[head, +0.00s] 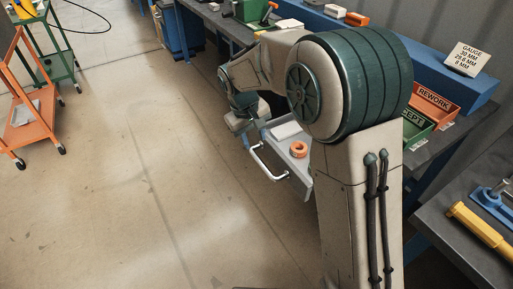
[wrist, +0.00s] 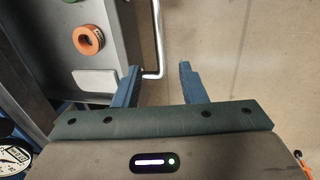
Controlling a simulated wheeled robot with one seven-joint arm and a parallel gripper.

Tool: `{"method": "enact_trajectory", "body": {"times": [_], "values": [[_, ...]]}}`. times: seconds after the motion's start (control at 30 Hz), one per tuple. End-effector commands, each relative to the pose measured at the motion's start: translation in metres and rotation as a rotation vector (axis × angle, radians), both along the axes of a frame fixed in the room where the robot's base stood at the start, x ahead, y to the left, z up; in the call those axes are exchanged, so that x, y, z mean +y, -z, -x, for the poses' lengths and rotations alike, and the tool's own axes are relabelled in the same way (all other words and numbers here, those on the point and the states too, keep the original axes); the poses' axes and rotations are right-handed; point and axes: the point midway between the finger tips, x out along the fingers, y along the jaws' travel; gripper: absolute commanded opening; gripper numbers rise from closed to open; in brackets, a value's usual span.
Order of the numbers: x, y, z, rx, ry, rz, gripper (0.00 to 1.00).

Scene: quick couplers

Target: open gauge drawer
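The grey gauge drawer (head: 297,172) stands out from under the bench, with its tray showing. Its silver bar handle (head: 262,168) is on the front, facing the open floor. In the wrist view, the handle (wrist: 158,40) runs down to a bend between my two blue fingers, nearer the left one. My gripper (head: 256,137) is at the far end of the handle. In the wrist view, my gripper (wrist: 158,84) is open, with a wide gap and nothing clamped. An orange ring (wrist: 88,39) and a white block (wrist: 95,81) lie in the drawer.
Orange rework (head: 432,99) and green bins stand on the bench behind my arm, near a gauge sign (head: 468,57). A yellow-handled tool (head: 480,230) lies on the right bench. An orange cart (head: 30,105) stands at far left. The floor between is clear.

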Motion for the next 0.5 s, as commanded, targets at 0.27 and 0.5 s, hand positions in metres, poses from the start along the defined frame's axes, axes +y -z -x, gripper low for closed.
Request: {"method": "enact_trajectory", "body": {"times": [0.27, 0.5], "values": [[0.005, -0.028, 0.003, 0.001, 0.0, 0.001, 0.38], [0.005, -0.03, 0.004, 0.001, -0.001, 0.001, 0.38]]}}
